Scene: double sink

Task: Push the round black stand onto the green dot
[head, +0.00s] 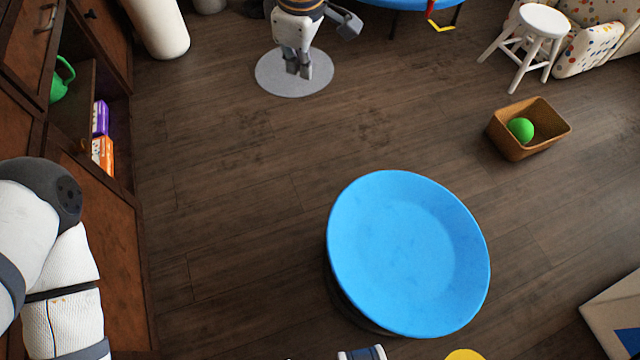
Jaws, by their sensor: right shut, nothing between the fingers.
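A round blue dish (400,255) stands near the middle right of the head view. Under it, a dark rounded edge (346,306) shows at its lower left and looks like the black stand; the dish hides most of it. No green dot on the floor is in view. A small white and dark blue part at the bottom edge looks like my right gripper (362,353); it is shut and empty, and its fingers are mostly cut off. It is below the dish in the picture. My left arm shows at the left, its gripper out of view.
Dark wooden cabinets (100,240) line the left. A figure (300,35) stands on a grey disc (265,80) at the top. A basket (513,146) with a green ball (521,129) is at the right. A yellow shape (465,355) shows at the bottom. The central floor is clear.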

